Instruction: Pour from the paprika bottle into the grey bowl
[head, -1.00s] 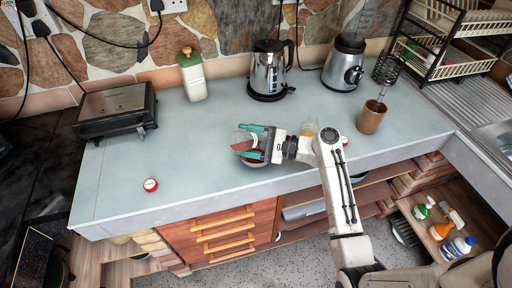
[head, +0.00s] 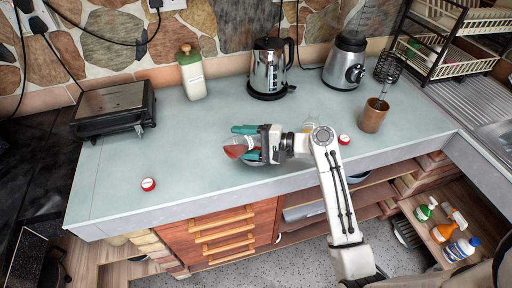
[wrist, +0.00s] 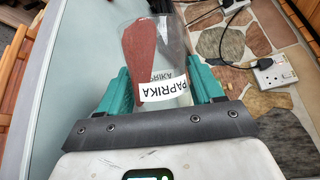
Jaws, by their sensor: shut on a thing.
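The paprika bottle (head: 234,150) is clear, with red powder inside. My gripper (head: 246,144) is shut on it above the counter, and the bottle lies tipped well over, pointing left. In the wrist view, the bottle (wrist: 176,60) sits between the teal fingers, its white PAPRIKA label facing the camera and the powder lying along one side. The grey bowl (head: 252,162) is on the counter under the gripper, mostly hidden by the fingers and bottle. I cannot tell whether powder is falling or is in the bowl.
A red-and-white lid (head: 148,184) lies at the left front, and another (head: 344,139) lies right of my wrist. A glass item (head: 310,125) is partly hidden behind my arm. A kettle (head: 270,70), green-topped canister (head: 192,75) and brown cup (head: 373,116) stand farther back.

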